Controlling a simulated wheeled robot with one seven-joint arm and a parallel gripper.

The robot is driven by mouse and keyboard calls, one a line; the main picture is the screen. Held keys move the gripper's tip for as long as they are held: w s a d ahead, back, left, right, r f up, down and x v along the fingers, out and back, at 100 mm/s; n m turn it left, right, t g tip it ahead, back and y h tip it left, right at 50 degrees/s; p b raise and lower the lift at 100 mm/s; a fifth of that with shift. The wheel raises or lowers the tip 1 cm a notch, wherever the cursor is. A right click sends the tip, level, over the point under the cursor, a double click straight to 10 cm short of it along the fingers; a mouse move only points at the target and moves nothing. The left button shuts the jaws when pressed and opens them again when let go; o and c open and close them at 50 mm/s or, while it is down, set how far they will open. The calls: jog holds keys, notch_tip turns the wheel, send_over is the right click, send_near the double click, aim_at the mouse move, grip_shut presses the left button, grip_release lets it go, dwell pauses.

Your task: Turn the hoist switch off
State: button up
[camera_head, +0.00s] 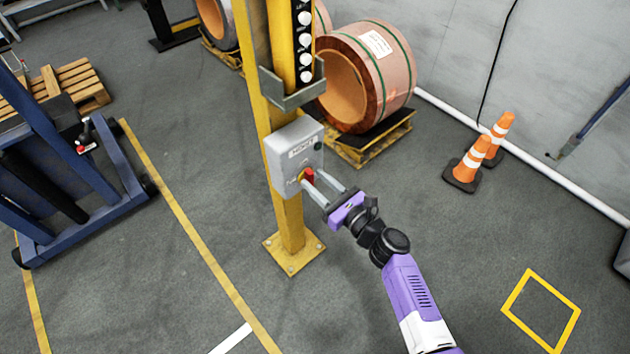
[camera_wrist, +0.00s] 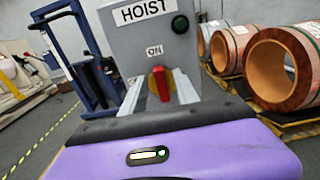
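The hoist switch is a red handle (camera_head: 308,175) on a yellow plate, on the front of a grey box (camera_head: 282,160) fixed to a yellow post. In the wrist view the red handle (camera_wrist: 160,83) stands upright below an "ON" label, under the word "HOIST". My gripper (camera_head: 312,178) reaches the box from the lower right with its two fingers apart. In the wrist view my gripper (camera_wrist: 160,88) has one finger on either side of the handle, with gaps visible. I cannot tell whether a fingertip touches the plate.
A dark green round lamp (camera_wrist: 180,24) sits on the box's upper right. A grey bracket (camera_head: 291,92) juts from the post above the box. Copper coils (camera_head: 395,65) on pallets stand behind. Orange cones (camera_head: 468,160) are at right. The floor around the post base is clear.

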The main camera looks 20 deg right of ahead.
jog(key=shift+w+a, duration=0.1)
jog(key=shift+w, duration=0.25)
grip_shut()
